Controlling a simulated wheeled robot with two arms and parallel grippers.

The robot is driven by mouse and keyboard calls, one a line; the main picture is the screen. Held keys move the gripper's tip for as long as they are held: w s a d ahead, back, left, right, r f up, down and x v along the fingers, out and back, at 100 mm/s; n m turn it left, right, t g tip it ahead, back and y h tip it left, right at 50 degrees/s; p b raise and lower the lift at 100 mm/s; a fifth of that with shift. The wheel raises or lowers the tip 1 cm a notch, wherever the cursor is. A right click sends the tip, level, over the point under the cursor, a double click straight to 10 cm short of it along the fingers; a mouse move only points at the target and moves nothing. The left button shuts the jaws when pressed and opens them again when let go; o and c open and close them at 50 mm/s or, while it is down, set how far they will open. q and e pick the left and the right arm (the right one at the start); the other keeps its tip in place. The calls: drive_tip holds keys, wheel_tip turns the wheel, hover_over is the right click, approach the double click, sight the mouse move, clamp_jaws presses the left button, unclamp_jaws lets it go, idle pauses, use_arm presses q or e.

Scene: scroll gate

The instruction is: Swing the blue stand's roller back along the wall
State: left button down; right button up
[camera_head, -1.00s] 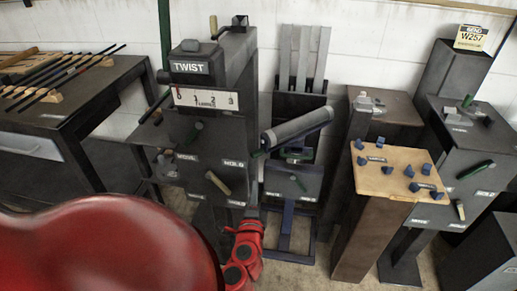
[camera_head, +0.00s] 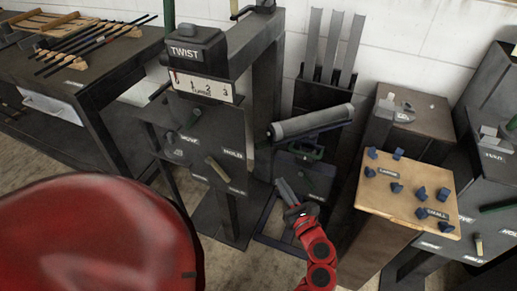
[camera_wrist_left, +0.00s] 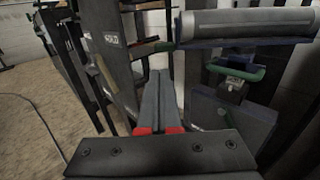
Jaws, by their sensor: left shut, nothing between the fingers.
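The blue stand (camera_head: 264,224) has a navy base frame on the floor. Its grey roller (camera_head: 311,122) juts out at an angle, left end lower in the picture and right end higher; it also lies across the top right of the left wrist view (camera_wrist_left: 250,24). A green handle (camera_head: 303,152) sits just below the roller, and shows in the wrist view (camera_wrist_left: 236,71). My left gripper (camera_head: 282,187) is shut and empty, below and in front of the roller, apart from it. In the wrist view its fingers (camera_wrist_left: 159,88) lie side by side, left of the handle. My right gripper is not in view.
The TWIST stand (camera_head: 197,52) stands close on the left, with levers. A wooden-topped stand with blue knobs (camera_head: 405,195) is on the right. Upright grey strips (camera_head: 334,45) rise behind the roller by the white wall. Some floor is bare in front.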

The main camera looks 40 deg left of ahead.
sight(259, 147)
use_arm(q)
drive_tip(key=b+x, duration=0.2)
drive_tip(key=x, duration=1.1)
drive_tip(key=shift+a, duration=0.4)
drive_tip(key=shift+w+r, duration=0.1)
